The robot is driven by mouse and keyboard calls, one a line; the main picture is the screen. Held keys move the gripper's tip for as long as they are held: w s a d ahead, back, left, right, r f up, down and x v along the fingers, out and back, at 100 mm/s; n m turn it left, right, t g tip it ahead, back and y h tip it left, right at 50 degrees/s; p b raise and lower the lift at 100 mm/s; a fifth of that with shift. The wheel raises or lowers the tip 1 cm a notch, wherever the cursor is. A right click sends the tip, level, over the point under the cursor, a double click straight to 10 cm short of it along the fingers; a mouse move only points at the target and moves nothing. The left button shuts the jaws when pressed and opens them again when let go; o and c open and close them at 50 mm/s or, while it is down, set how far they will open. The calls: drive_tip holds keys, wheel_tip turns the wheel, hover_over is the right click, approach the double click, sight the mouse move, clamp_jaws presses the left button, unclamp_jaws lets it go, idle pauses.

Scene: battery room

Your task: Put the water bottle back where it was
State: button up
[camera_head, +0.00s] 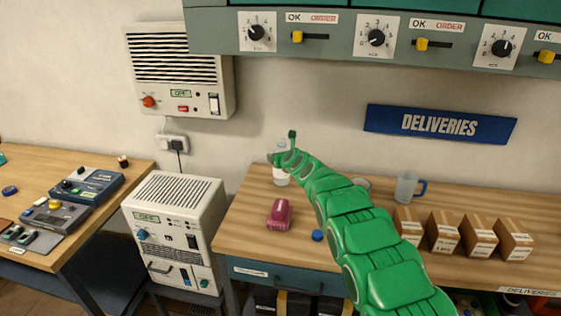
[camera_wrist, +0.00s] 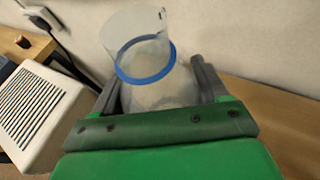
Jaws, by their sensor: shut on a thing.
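In the head view, the bottle (camera_head: 281,177) looks upright at the back left of the deliveries table (camera_head: 250,215), close to the wall. My gripper (camera_head: 284,151) partly covers it there. I cannot tell whether its base touches the tabletop.
A dark pink object (camera_head: 280,214) and a blue cap (camera_head: 317,236) lie in front of the bottle. A clear jug with a blue handle (camera_head: 408,187) and several cardboard boxes (camera_head: 443,232) stand to the right. A white power unit (camera_head: 172,215) stands left of the table.

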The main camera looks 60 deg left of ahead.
drive_tip(key=shift+f, duration=0.95)
drive_tip(key=shift+f, duration=0.1)
drive_tip(key=o, duration=1.3)
drive_tip(key=shift+d, duration=0.1)
drive_tip(key=shift+s+d+r, duration=0.1)
drive_tip(key=shift+d+r, duration=0.45)
drive_tip(key=shift+r, duration=0.05)
drive_tip(key=shift+v, duration=2.95)
drive_tip(key=shift+s+d+f, duration=0.1)
drive_tip(key=shift+f, duration=0.1)
